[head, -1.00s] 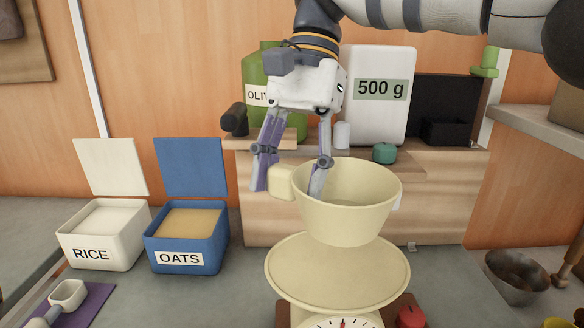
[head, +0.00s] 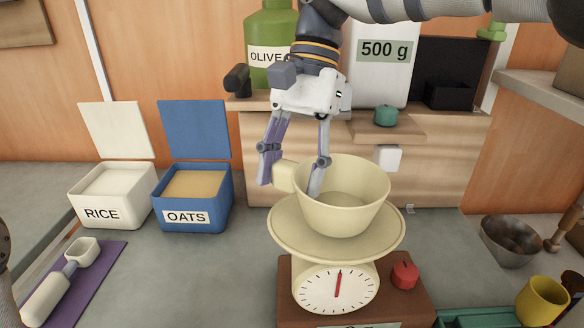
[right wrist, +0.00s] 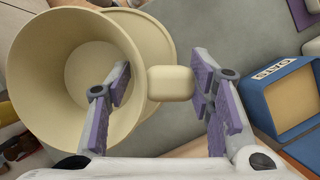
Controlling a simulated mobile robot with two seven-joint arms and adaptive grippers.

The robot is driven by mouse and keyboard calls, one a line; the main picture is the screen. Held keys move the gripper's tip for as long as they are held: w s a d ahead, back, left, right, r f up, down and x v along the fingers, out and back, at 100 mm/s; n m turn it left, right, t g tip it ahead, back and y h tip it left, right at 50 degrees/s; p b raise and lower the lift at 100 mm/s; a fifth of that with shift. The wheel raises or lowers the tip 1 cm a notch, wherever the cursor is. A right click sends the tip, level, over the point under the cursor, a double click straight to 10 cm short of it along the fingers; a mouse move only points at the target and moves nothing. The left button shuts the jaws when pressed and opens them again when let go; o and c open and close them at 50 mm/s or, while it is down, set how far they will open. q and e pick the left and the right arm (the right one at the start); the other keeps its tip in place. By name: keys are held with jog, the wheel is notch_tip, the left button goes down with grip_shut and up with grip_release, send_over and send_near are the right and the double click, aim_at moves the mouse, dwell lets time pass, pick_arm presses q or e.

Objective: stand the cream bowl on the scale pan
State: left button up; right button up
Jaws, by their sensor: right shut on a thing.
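The cream bowl (head: 357,206) is upright over the round cream scale pan (head: 287,232) in the head view. Its base overlaps the pan's middle; I cannot tell whether it touches. My right gripper (head: 290,188) is shut on the bowl at its left side, one finger inside the wall and the other outside the block-shaped handle (head: 284,176). The right wrist view shows the same hold on the bowl (right wrist: 62,128), with the handle (right wrist: 170,83) between the fingers. The scale dial (head: 336,291) has a red needle pointing nearly straight up. My left gripper is not in view.
Open RICE (head: 103,213) and OATS (head: 186,217) bins stand left. A scoop (head: 60,283) lies on a purple mat. A red knob (head: 404,275) is beside the dial. A metal bowl (head: 511,243) and yellow cup (head: 541,300) stand right. A wooden shelf (head: 440,165) is behind.

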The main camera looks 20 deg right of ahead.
jog(key=shift+f, duration=0.45)
jog(key=o, duration=1.5)
jog(key=v, duration=1.2)
jog(key=shift+s+a, duration=0.1)
jog(key=shift+s, duration=0.05)
